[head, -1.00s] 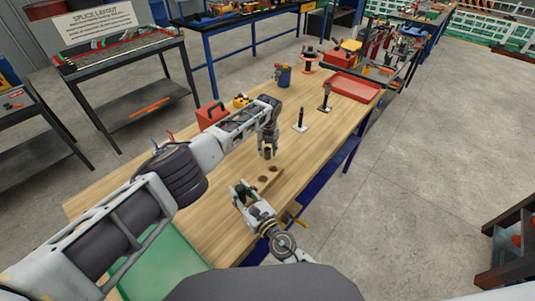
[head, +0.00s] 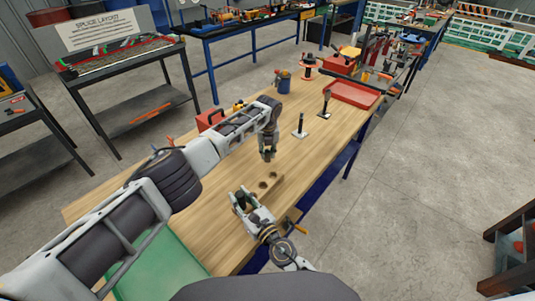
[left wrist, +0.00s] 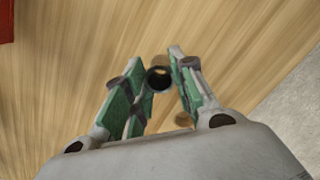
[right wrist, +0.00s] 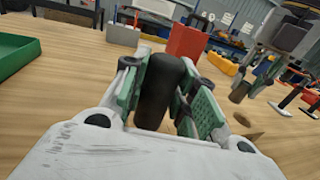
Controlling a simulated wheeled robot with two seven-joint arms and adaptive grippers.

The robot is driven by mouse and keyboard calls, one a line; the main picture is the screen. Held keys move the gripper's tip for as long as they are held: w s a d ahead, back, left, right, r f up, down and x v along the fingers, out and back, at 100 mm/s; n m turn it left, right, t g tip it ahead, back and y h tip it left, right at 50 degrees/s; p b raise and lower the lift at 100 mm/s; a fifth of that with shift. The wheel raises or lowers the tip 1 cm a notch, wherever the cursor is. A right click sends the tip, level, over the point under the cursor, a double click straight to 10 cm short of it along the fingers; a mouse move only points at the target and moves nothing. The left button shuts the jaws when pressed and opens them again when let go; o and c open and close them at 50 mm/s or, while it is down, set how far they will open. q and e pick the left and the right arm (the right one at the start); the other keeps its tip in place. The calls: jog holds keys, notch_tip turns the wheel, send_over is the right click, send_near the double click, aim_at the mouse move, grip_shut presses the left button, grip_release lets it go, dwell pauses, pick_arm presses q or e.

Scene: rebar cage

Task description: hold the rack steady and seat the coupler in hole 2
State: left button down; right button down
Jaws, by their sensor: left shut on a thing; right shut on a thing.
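The wooden rack (head: 278,181) is a narrow block with round dark holes in its top, near the table's right edge. My left gripper (head: 267,153) is above and beyond it, pointing down, shut on a short hollow coupler. The coupler's dark open end (left wrist: 159,78) shows between the fingers in the left wrist view, and its brownish lower part (right wrist: 239,93) hangs below the gripper in the right wrist view, apart from the rack. My right gripper (head: 243,199) is at the rack's near end, shut on a thick black upright cylinder (right wrist: 160,90). The cylinder's base is hidden.
Two black posts on pale bases (head: 300,127) stand farther along the table. A green tray (head: 165,265) lies near left. Bare wood surrounds the rack.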

pick_arm(q)
notch_tip(320, 180, up, 8)
dwell(0.5)
jog(key=shift+f, duration=0.15)
dwell(0.3)
jog(key=shift+n, duration=0.3)
jog(key=a+f, duration=0.2)
jog(key=a, duration=0.1)
jog(key=a+f, duration=0.2)
jog(key=a, duration=0.1)
jog(key=s+a+f, duration=0.1)
jog(key=a+f, duration=0.1)
jog(key=a, duration=0.1)
jog(key=shift+a+f, duration=0.2)
jog(key=shift+f, duration=0.05)
jog(key=shift+s+a, duration=0.1)
jog(key=shift+s, duration=0.15)
jog(key=s+d+r+m, duration=0.2)
jog(key=s+d+r, duration=0.1)
jog(key=s, duration=0.3)
jog(key=s+d+r+m, duration=0.2)
jog(key=s+d+r, duration=0.1)
jog(key=s+r, duration=0.2)
jog(key=shift+s+d+m, duration=0.3)
jog(key=shift+s+d, duration=0.1)
jog(key=shift+s, duration=0.35)
jog(key=shift+f, duration=0.1)
